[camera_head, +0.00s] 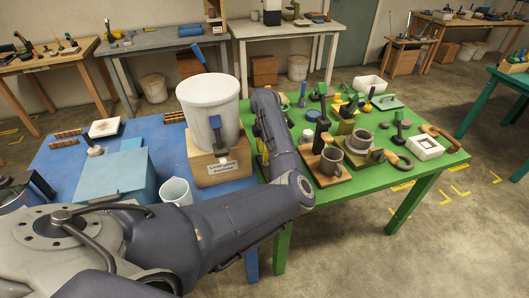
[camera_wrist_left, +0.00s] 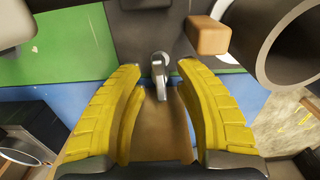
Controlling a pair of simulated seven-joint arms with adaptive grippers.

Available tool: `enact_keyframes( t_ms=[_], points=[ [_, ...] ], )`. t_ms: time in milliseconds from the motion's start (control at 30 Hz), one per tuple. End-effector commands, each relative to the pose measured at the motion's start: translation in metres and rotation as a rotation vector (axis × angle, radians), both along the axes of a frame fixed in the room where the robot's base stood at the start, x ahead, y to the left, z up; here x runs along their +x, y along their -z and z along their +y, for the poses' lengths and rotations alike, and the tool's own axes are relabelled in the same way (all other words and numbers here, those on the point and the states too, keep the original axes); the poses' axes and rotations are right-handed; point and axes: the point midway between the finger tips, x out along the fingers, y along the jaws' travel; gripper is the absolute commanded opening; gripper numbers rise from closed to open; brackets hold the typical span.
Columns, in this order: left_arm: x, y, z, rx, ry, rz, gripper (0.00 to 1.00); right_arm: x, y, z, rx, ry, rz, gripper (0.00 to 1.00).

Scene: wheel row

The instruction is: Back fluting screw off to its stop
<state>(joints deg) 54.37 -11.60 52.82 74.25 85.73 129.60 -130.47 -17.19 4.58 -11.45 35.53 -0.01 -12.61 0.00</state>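My left gripper (camera_wrist_left: 160,72) shows in the left wrist view with its two yellow fingers apart. A small grey metal piece with a rounded head (camera_wrist_left: 160,66), possibly the fluting screw, stands between the fingertips. Gaps show on both sides of it, so the fingers do not appear to touch it. A brown surface (camera_wrist_left: 160,130) lies between the fingers. In the head view my left arm reaches across to the gap between the blue and green tables. Its gripper is mostly hidden there, with a bit of yellow (camera_head: 262,150) showing. My right gripper is in neither view.
A white bucket (camera_head: 209,105) on a wooden stand (camera_head: 217,165) is close left of my left forearm. A white mug (camera_head: 176,191) and blue box (camera_head: 115,180) share the blue table. Grey cups (camera_head: 331,160) and several tools crowd the green table (camera_head: 400,185).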

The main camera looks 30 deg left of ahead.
Motion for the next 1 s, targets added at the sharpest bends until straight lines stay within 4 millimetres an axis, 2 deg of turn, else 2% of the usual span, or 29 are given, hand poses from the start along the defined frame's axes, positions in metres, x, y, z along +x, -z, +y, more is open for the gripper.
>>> enact_keyframes(
  t_ms=[533,1000],
  points=[
    [0.000,0.000,0.000,0.000,-0.001,0.000,0.33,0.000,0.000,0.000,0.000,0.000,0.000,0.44],
    [0.000,-0.038,0.000,0.000,-0.001,-0.001,0.33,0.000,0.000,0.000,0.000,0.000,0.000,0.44]
  ],
)
